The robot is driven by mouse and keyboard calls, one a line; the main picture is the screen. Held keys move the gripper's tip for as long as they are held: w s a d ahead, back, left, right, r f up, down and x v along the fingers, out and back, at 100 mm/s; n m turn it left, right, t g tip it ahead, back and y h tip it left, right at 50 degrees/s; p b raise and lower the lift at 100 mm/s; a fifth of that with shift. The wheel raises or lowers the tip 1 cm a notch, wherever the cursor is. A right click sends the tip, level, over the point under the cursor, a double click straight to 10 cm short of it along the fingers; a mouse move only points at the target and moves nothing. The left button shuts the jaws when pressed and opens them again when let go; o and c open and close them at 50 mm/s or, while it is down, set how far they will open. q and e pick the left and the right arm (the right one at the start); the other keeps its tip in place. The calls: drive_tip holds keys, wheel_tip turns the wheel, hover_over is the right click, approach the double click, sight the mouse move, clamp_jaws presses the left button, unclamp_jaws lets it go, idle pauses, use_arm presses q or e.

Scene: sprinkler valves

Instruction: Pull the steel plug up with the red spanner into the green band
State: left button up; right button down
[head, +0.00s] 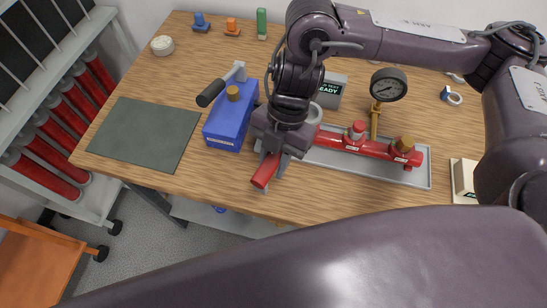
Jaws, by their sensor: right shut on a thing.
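My right gripper (273,165) points down at the front of the wooden table and is shut on the red spanner (264,172). The spanner's red handle end sticks out between the fingers towards the front edge; its other end is hidden behind my wrist. A pressure gauge (388,85) stands on a brass stem behind the pipe. Its dial is too small for me to make out a green band. My left gripper is out of view.
The pipe, with a brass cap (403,144), lies in a grey tray (421,180). A blue pump box (231,124) with a black-handled lever stands left of my gripper. A dark green mat (145,134) lies bare at left. A "READY" box (331,91) stands behind.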

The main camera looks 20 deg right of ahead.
drive_tip(key=shift+f, duration=0.15)
drive_tip(key=shift+w+a+f+m+t+y+p, duration=0.15)
drive_tip(key=shift+w+a+f+m+t+p, duration=0.4)
drive_tip(key=shift+w+m, duration=1.7)
drive_tip(key=shift+w+a+f+m+t+y+p, duration=0.25)
drive_tip(key=shift+w+a+m+t+p, duration=0.55)
drive_tip(key=shift+w+m, duration=1.5)
drive_tip(key=shift+w+a+f+m+t+y+p, duration=0.1)
drive_tip(key=shift+w+a+f+m+t+p, duration=0.7)
drive_tip(key=shift+w, duration=2.3)
drive_tip(key=shift+w+d+r+m+t+p, duration=0.2)
drive_tip(key=shift+w+d+m+t+p, duration=0.3)
drive_tip(key=shift+w+m, duration=0.6)
drive_tip(key=shift+w+d+r+m+t+p, duration=0.15)
drive_tip(key=shift+w+d+m+p, duration=0.3)
drive_tip(key=shift+w+d+m, duration=0.45)
drive_tip(key=shift+w+d+f+m+h+p, duration=0.15)
drive_tip(key=shift+w+d+m+h+p, duration=0.2)
drive_tip(key=shift+w+m, duration=0.4)
drive_tip(key=shift+s+a, duration=0.1)
drive_tip(key=shift+s+a+n, duration=0.4)
drive_tip(key=shift+s+n, duration=0.2)
drive_tip(key=shift+s, duration=0.05)
